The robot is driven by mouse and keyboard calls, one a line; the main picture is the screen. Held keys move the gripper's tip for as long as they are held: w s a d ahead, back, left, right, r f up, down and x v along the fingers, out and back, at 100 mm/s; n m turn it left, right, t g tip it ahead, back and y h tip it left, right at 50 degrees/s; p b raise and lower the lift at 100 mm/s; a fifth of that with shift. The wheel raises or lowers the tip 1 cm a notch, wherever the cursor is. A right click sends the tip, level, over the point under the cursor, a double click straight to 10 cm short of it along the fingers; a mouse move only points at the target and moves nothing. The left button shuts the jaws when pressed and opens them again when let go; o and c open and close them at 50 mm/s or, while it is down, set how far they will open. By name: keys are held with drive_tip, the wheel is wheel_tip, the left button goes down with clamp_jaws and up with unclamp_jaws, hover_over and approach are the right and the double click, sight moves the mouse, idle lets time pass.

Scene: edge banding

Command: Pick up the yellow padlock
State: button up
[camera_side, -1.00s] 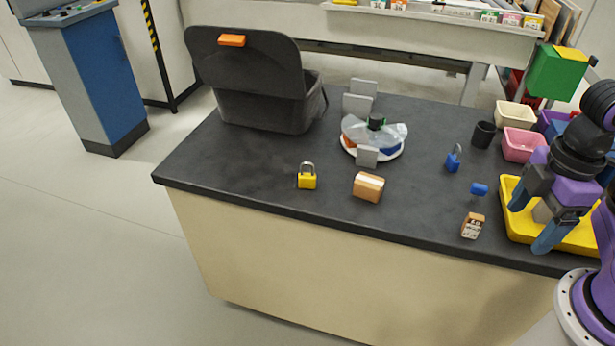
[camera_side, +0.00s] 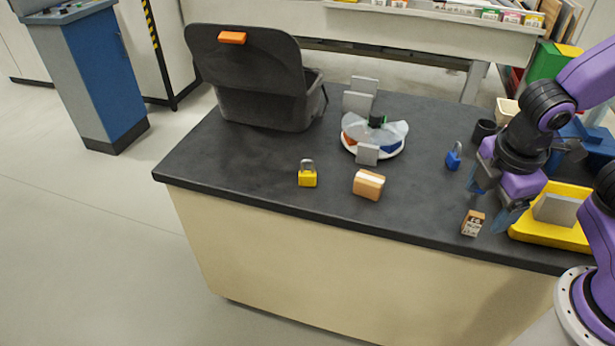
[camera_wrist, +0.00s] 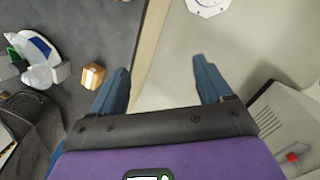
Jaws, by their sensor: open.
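The yellow padlock (camera_side: 307,178) stands upright on the dark tabletop near its front edge, left of middle, with its grey shackle on top. My gripper (camera_side: 492,200) is at the right side of the table in the side view, well to the right of the padlock and above the table. Its blue fingers are apart and empty in the wrist view (camera_wrist: 162,88). I cannot make out the yellow padlock in the wrist view.
A brown box (camera_side: 368,184) stands just right of the padlock. Behind are a round divided tray (camera_side: 391,151) and a dark open bin (camera_side: 262,110). A blue padlock (camera_side: 453,157), a small labelled box (camera_side: 473,223) and a yellow tray (camera_side: 532,231) are at right. Tabletop left of the padlock is clear.

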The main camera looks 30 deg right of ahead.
drive_tip(key=w+a+f+n+t+h, duration=0.25)
drive_tip(key=w+a, duration=0.25)
drive_tip(key=w, duration=0.3)
drive_tip(key=w+a+f+n+t+h, duration=0.25)
drive_tip(key=w+a+n, duration=0.2)
drive_tip(key=w, duration=0.35)
drive_tip(key=n+t, duration=0.5)
drive_tip(key=n, duration=0.3)
approach(307, 179)
drive_tip(key=x, duration=1.1)
drive_tip(key=shift+w+d, duration=0.1)
drive_tip(key=c, duration=1.1)
